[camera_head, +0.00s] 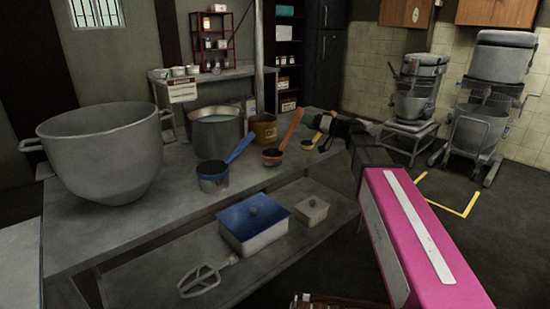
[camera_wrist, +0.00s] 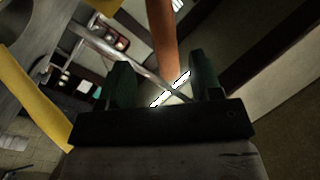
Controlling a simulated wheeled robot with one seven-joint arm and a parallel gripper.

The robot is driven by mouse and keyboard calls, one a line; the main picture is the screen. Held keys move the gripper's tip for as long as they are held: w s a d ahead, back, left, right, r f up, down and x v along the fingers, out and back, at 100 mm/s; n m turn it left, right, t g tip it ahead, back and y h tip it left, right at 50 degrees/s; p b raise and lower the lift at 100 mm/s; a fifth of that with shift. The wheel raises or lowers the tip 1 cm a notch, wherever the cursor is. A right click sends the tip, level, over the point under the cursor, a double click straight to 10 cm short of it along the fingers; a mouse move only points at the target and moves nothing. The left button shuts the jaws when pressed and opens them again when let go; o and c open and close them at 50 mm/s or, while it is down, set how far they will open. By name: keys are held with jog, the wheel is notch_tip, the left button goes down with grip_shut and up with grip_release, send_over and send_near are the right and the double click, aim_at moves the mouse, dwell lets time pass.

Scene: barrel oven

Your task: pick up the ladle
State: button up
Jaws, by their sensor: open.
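Three ladle-like vessels with long handles stand in a row on the grey table: a blue one (camera_head: 213,178), an orange one (camera_head: 273,156) and a yellow one (camera_head: 307,144). Their handles slant up to the right. I cannot tell which one is the task's ladle. My gripper (camera_head: 326,124) is dark and is at the yellow handle's upper end, right of the orange handle. In the wrist view my gripper (camera_wrist: 159,68) is open, with the orange handle (camera_wrist: 163,35) showing between its fingers. The yellow handle (camera_wrist: 32,90) runs along the left. Contact is unclear.
A big mixing bowl (camera_head: 103,150) stands at the table's left. A pot (camera_head: 216,132) and a yellow-brown can (camera_head: 264,130) stand behind the ladles. Mixers (camera_head: 482,125) stand back right.

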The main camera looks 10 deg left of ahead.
aim_at(295, 117)
jog(key=x, duration=0.4)
jog(key=r+x, duration=0.1)
jog(key=x, duration=0.1)
jog(key=shift+w+a+r, duration=0.1)
jog(key=shift+a, duration=0.15)
jog(key=shift+w+a, duration=0.15)
jog(key=shift+a, duration=0.4)
jog(key=c, duration=1.1)
